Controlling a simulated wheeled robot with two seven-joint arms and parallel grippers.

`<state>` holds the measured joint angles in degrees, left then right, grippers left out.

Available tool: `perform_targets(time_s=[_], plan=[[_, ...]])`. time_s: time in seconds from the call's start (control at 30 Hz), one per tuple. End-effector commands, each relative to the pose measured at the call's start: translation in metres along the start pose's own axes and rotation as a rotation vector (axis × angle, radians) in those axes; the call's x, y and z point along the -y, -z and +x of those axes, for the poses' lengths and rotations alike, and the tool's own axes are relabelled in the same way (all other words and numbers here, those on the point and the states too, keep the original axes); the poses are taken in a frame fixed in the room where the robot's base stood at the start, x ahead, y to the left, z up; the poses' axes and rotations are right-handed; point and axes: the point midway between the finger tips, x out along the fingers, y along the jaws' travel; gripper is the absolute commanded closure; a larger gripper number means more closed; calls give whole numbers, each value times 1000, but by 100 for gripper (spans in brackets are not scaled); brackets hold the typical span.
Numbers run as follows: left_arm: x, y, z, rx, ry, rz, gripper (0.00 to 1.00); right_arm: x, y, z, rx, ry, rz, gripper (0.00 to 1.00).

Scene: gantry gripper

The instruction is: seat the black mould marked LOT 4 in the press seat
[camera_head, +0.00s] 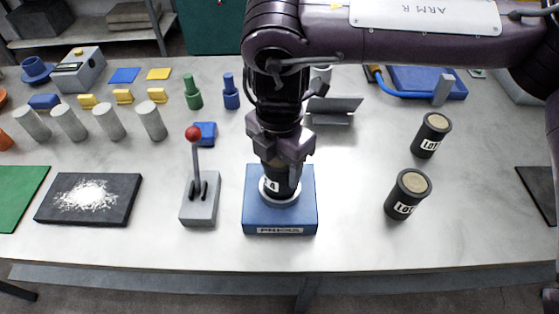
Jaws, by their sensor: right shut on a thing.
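The black mould (284,186) with a partly visible label ending in 4 is upright over the blue press block (255,215), which is labelled PRESS. Its lower end is within the pale round ring (281,201) of the seat; whether it rests on the bottom, I cannot tell. My right gripper (282,160) comes down from above and is shut on the mould, hiding its upper part. My left gripper is not in view.
A grey lever box (199,202) with a red knob stands just left of the press. Two other black moulds (408,194) (431,135), with LOT labels, stand to the right. A dark slab with white powder (90,198) lies at left. The front table strip is clear.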

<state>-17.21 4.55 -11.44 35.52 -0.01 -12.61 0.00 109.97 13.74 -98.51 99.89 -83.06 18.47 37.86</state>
Motion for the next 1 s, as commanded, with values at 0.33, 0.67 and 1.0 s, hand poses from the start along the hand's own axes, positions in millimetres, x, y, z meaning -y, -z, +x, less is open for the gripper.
perform_targets(time_s=[0.33,0.67,1.0], plan=[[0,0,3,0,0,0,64,0,0,4,0,-2,0,29],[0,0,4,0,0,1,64,0,0,5,0,1,0,20],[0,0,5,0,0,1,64,-1,-1,-43,5,-5,0,20]])
